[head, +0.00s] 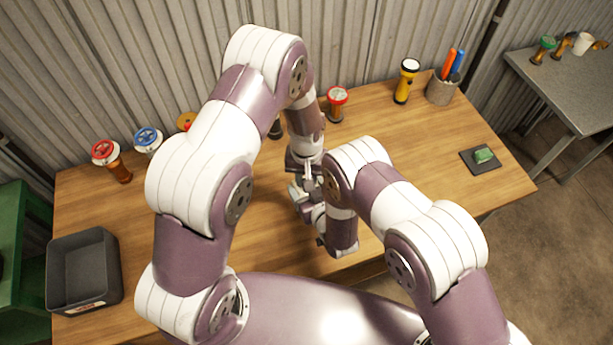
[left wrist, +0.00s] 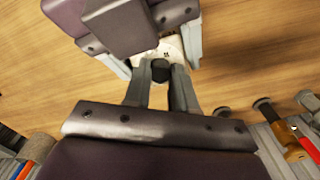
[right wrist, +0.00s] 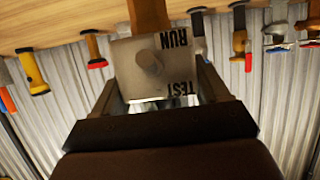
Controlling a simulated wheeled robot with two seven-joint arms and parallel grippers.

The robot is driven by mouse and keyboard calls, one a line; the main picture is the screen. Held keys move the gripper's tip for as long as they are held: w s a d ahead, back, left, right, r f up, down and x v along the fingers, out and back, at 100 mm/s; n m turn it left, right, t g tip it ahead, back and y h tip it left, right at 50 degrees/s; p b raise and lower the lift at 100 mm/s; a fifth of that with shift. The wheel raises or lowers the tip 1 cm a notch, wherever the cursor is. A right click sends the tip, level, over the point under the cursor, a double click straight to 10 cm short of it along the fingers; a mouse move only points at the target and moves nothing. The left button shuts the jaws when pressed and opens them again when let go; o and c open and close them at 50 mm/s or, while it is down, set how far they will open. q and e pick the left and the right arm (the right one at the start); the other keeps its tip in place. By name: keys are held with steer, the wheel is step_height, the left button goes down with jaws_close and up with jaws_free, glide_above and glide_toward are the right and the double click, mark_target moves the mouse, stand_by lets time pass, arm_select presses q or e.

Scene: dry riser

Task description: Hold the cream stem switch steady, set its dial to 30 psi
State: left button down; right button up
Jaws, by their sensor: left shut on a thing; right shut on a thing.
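The cream stem switch (right wrist: 180,72) shows in the right wrist view as a box face with a round knob and the words RUN and TEST. My right gripper (right wrist: 155,92) is shut on it, fingers at either side. In the left wrist view, its pale dial face (left wrist: 173,46) shows in part beyond a dark knob (left wrist: 160,70). My left gripper (left wrist: 160,77) is shut on this knob. In the head view, my left gripper (head: 306,172) and right gripper (head: 303,193) meet above the table, and the arms mostly hide the switch. The dial reading cannot be made out.
Red-topped (head: 105,153) and blue-topped (head: 148,138) valves stand at the table's back left, another red-topped one (head: 337,98) at back centre. A yellow torch (head: 405,82), pen cup (head: 441,90), dark pad (head: 480,168) and grey bin (head: 85,268) also stand there. The right side is mostly clear.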

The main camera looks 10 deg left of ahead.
arm_select(q)
steer(key=c, duration=1.2)
jaws_free()
step_height(320, 180, up, 12)
steer(key=shift+r, duration=0.1)
